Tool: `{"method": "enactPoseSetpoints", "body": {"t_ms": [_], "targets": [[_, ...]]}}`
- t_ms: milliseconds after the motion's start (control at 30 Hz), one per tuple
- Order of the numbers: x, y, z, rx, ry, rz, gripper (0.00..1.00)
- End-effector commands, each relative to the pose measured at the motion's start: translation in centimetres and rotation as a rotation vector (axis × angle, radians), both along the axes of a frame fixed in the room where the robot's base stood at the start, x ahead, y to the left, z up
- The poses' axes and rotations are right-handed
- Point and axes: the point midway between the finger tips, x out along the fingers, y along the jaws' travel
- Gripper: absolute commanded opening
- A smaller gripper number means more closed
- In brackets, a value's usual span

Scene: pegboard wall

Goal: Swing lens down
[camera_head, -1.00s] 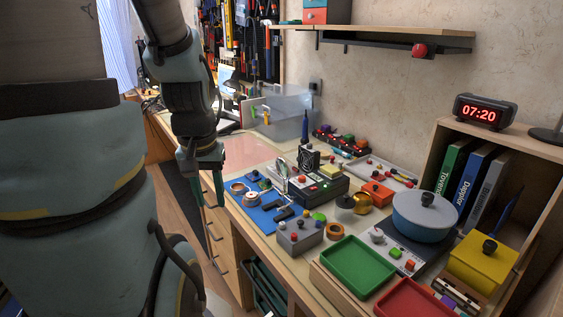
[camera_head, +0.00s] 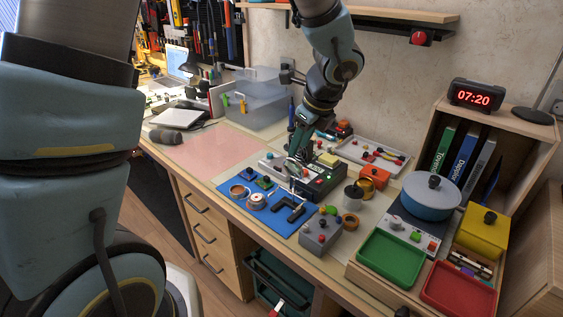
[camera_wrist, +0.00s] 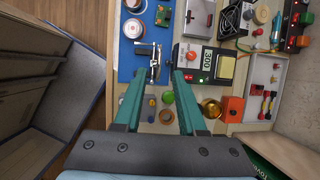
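The lens (camera_head: 291,167) is a thin ring standing about upright on the bench, at the front left of a black device with a green display. In the wrist view a metal, edge-on part that looks like the lens (camera_wrist: 154,58) lies just ahead of and between my fingertips. My gripper (camera_head: 297,148) is over the bench, pointing down, close above the lens. In the wrist view my gripper (camera_wrist: 161,74) has its two teal fingers apart, with a gap between the tips. Whether a finger touches the lens I cannot tell.
The black device (camera_head: 322,180) with the display stands right beside the lens. A blue mat (camera_head: 265,203) with small parts lies in front, a grey button box (camera_head: 321,232) to the right. A pink mat (camera_head: 212,150) at the left is clear. A green tray (camera_head: 391,258) is farther right.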

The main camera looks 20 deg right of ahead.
Motion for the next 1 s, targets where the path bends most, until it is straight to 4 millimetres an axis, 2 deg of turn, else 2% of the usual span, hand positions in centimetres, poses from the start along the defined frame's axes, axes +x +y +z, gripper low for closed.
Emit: {"method": "enactPoseSetpoints", "body": {"t_ms": [300,500,700,967,1000], "targets": [[2.1,0.7,-5.3,0.004,0.004,0.005,0.40],[3.3,1.0,-8.0,0.002,0.003,0.007,0.40],[3.8,1.1,-9.2,-0.001,0.002,0.007,0.40],[3.9,1.1,-9.2,-0.001,0.002,0.008,0.40],[3.9,1.1,-9.2,-0.001,0.002,0.008,0.38]]}}
